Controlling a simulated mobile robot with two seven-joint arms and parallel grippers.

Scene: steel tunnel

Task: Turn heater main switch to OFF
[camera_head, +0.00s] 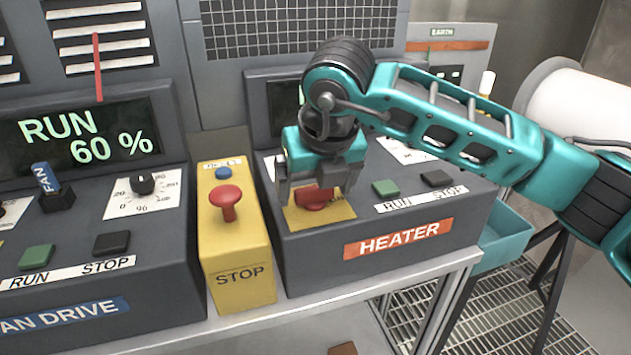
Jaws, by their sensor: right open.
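The heater panel (305,246) is a dark grey sloped box with an orange HEATER label (398,239). The heater main switch (314,197) shows as a red part on a yellow plate (335,213), partly covered by my right gripper. My right gripper (316,196) points down over the switch, its open fingers on either side of the red part. I cannot tell whether the fingers touch it, and the switch's setting is hidden. My left gripper is not in view.
A yellow STOP box with a red mushroom button (227,203) stands just left of the heater panel. Green RUN (385,188) and dark STOP (436,178) buttons sit right of the gripper. The fan drive panel (160,232), its display reading RUN 60 %, is at left. A teal bin (500,238) is at right.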

